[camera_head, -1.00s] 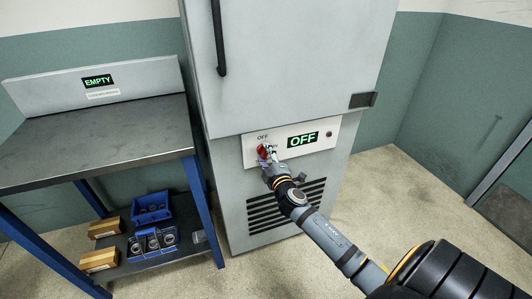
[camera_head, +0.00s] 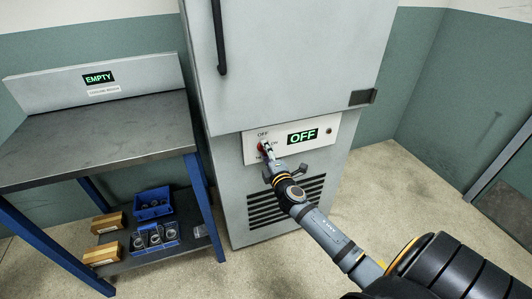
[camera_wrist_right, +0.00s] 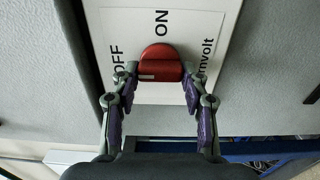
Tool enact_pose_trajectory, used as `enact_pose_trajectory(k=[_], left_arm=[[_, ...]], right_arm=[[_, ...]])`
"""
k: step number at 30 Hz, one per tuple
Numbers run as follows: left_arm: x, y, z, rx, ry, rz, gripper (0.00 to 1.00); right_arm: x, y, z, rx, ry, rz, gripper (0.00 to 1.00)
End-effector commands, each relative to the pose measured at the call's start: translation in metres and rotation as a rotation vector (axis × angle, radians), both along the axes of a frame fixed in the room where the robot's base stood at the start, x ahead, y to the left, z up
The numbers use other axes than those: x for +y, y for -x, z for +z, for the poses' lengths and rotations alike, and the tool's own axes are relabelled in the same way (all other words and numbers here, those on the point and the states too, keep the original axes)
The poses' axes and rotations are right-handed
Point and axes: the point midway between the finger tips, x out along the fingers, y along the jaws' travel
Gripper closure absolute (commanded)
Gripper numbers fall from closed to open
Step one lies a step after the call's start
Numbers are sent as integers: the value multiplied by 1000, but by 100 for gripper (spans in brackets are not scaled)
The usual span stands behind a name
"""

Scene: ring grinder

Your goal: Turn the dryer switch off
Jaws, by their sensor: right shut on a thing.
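The dryer switch (camera_head: 261,147) is a small red knob on the white control panel (camera_head: 319,148) of the tall grey cabinet. In the right wrist view the red knob (camera_wrist_right: 160,64) sits between OFF and ON labels, with a short white mark at its lower left. The display (camera_head: 303,137) on the panel reads OFF in green. My right gripper (camera_head: 267,150) is at the panel, shut on the knob; in the right wrist view its fingertips (camera_wrist_right: 160,76) are on either side of it. My left gripper is not in view.
A steel workbench (camera_head: 100,125) with blue legs stands to the left, with an EMPTY sign behind it. Blue bins (camera_head: 152,204) and cardboard boxes (camera_head: 107,222) are on its lower shelf. A dark door handle (camera_head: 219,40) is above the panel. Open floor lies to the right.

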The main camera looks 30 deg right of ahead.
Motion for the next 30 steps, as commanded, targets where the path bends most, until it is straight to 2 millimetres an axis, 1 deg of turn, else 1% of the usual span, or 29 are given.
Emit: enact_pose_trajectory(k=[5,6,10,18,21,23,26,30], left_arm=[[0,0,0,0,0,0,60],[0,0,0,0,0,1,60],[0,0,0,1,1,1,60],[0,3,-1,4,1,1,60],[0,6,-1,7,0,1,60],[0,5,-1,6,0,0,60],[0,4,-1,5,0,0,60],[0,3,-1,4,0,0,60]], right_arm=[[0,0,-1,1,2,1,87],[0,0,-1,1,2,1,50],[0,0,-1,1,1,1,32],[0,0,0,1,0,0,32],[1,6,-1,1,1,0,32],[3,14,-2,4,3,0,32],[9,36,-2,5,3,2,32],[17,70,-2,5,3,3,32]])
